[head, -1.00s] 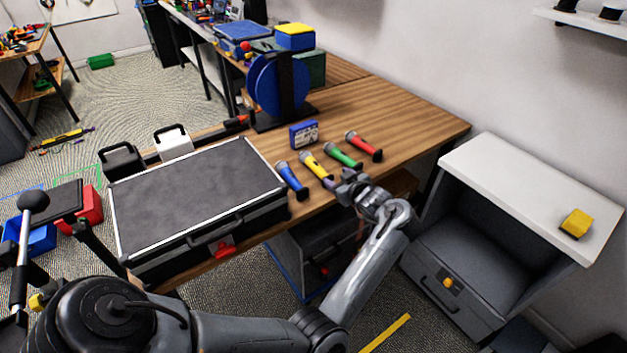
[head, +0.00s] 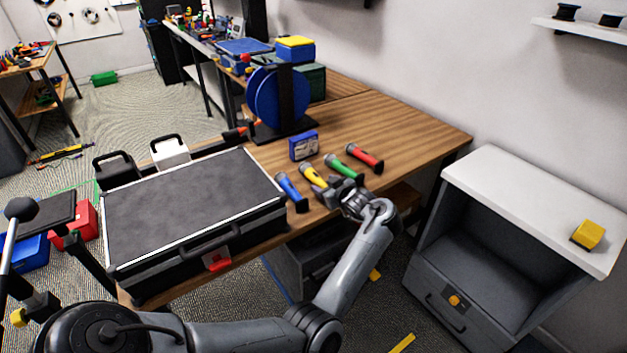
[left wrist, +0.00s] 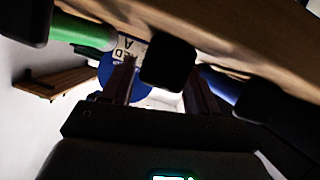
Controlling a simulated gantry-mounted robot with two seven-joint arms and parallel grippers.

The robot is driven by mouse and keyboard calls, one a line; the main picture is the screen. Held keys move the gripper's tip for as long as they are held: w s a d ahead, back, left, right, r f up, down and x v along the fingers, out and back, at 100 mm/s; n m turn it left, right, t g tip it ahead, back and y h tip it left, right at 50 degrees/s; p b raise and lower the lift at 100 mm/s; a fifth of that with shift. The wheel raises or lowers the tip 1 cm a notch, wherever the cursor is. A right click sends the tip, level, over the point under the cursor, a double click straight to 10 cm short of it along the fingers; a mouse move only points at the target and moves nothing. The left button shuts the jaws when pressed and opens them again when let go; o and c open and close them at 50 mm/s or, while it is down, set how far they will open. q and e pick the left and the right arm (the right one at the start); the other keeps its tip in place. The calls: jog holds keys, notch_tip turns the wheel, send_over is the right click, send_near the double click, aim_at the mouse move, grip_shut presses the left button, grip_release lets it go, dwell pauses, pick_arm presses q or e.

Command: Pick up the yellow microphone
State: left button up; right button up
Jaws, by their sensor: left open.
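The yellow microphone (head: 311,174) lies on the wooden table between the blue microphone (head: 290,190) and the green microphone (head: 343,167). Its near black end is hidden by my left gripper (head: 328,188) in the head view. The gripper is open at that near end. In the left wrist view, a black microphone end (left wrist: 168,65) shows between the two spread fingers of my left gripper (left wrist: 160,88). I cannot tell whether they touch it. The green microphone (left wrist: 85,30) is at the left there, and a blue one (left wrist: 220,85) at the right. My right gripper is out of view.
A red microphone (head: 365,157) lies beyond the green one. A small blue box (head: 303,146) stands behind the row. A black case (head: 190,205) sits to the left, and a blue spool (head: 280,97) stands further back. The table's right side is clear.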

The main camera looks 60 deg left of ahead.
aim_at(315, 178)
pick_arm(q)
jog(key=x, duration=0.2)
jog(key=shift+a+f+b, duration=0.15)
jog(key=shift+a+b, duration=0.15)
jog(key=shift+a, duration=0.05)
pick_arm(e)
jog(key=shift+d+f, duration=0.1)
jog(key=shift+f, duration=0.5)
pick_arm(q)
jog(key=shift+d, duration=0.1)
jog(key=shift+c, duration=0.8)
jog(key=c, duration=0.7)
jog(key=shift+c, duration=0.4)
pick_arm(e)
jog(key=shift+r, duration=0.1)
